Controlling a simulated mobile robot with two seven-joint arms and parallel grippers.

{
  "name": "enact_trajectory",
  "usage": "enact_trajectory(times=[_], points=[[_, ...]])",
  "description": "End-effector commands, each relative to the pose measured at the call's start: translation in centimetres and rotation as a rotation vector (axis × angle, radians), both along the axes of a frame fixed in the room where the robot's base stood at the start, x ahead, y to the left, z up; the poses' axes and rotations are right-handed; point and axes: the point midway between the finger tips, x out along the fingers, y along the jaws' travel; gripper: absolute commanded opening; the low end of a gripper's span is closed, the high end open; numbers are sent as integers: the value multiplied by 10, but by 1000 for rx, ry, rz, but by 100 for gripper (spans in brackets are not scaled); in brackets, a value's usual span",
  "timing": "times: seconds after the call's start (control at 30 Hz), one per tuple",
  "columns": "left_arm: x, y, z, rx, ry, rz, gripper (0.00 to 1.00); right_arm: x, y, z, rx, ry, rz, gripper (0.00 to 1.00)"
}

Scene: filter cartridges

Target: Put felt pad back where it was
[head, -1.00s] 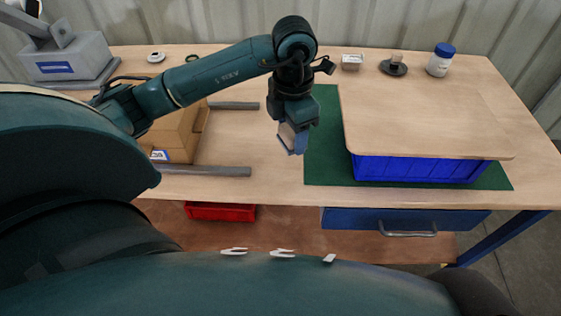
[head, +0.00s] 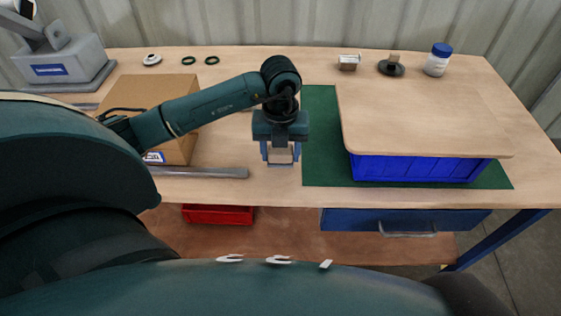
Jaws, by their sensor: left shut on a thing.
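My left gripper (head: 281,157) points down above the bench, just left of the green mat (head: 321,130). It is shut on a small pale, flat piece (head: 281,154), seen between its fingers, which looks like the felt pad. The fingers cover its sides, and I cannot make out its full shape. A blue crate (head: 420,168) stands on the green mat with a wooden board (head: 420,112) over its top, so its inside is hidden. My right gripper is not in view.
A cardboard box (head: 155,100) stands left, with a grey bar (head: 200,172) in front. Two dark rings (head: 211,60), a white disc (head: 152,59), a small box (head: 349,62), a black round base (head: 391,68) and a blue-capped jar (head: 438,60) line the back. A red bin (head: 218,215) is below.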

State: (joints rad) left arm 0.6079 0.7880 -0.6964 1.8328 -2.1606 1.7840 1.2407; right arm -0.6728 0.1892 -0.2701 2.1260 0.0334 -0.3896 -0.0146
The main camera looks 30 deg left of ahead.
Motion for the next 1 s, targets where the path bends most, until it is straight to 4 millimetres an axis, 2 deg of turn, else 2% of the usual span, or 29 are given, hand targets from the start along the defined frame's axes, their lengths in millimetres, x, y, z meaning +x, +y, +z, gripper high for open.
enact_trajectory(times=[0.33,0.7,0.73,1.0], points=[[-1,0,-39,0,2,-2,29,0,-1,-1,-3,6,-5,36],[0,0,-44,1,-1,-3,29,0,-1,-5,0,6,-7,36],[0,0,-43,1,-1,-3,55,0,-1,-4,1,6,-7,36],[0,0,-43,0,0,-3,75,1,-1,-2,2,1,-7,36]])
